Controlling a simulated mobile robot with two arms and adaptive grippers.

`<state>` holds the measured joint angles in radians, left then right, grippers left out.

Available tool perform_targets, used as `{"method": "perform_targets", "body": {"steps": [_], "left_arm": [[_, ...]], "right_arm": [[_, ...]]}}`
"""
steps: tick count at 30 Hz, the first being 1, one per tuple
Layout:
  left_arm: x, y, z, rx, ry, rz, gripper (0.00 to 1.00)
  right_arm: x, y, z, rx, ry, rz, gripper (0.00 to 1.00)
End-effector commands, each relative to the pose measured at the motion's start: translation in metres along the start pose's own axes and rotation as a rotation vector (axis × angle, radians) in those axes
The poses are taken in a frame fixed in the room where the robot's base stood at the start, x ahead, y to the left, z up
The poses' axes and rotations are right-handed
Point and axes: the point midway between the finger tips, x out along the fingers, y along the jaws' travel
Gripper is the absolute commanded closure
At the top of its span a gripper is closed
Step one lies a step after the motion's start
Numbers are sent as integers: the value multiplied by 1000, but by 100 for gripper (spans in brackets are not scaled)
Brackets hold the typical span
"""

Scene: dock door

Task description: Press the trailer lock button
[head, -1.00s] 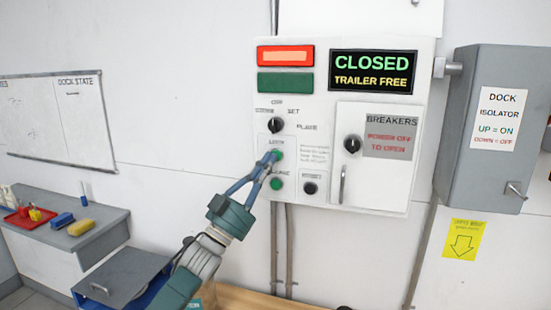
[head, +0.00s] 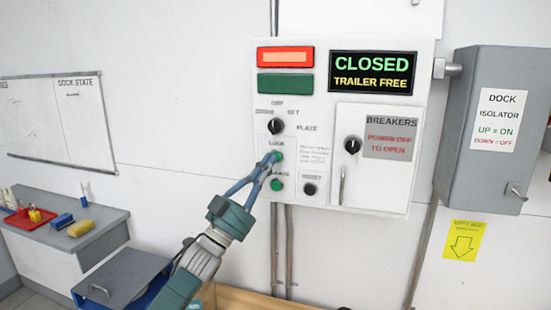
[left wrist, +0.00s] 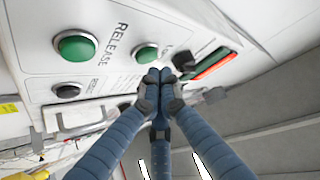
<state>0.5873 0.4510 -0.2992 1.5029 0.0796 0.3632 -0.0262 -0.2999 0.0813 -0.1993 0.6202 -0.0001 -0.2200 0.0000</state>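The trailer lock button (head: 279,156) is a green round button under the word LOCK on the white control panel (head: 325,190). My left gripper (head: 271,159) has its fingertips at this button and partly covers it. In the left wrist view the fingertips (left wrist: 153,77) are drawn together with nothing between them, just beside the lock button (left wrist: 146,53). I cannot tell whether they touch it. The green release button (head: 277,184) sits just below the lock button and also shows in the left wrist view (left wrist: 75,46). My right gripper is not in view.
A red lamp (head: 285,56) is lit above a dark green one (head: 285,83). The display (head: 373,72) reads CLOSED, TRAILER FREE. A black reset button (head: 310,188), selector knob (head: 276,126) and breaker door (head: 376,155) are close by. The grey isolator box (head: 487,170) stands right.

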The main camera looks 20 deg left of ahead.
Motion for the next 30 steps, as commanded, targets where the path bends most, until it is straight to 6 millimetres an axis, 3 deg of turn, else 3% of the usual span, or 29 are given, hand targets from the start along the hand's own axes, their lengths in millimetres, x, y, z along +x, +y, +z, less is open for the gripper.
{"method": "perform_targets", "body": {"steps": [30], "left_arm": [[8,0,8,0,0,0,100]], "right_arm": [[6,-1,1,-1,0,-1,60]]}}
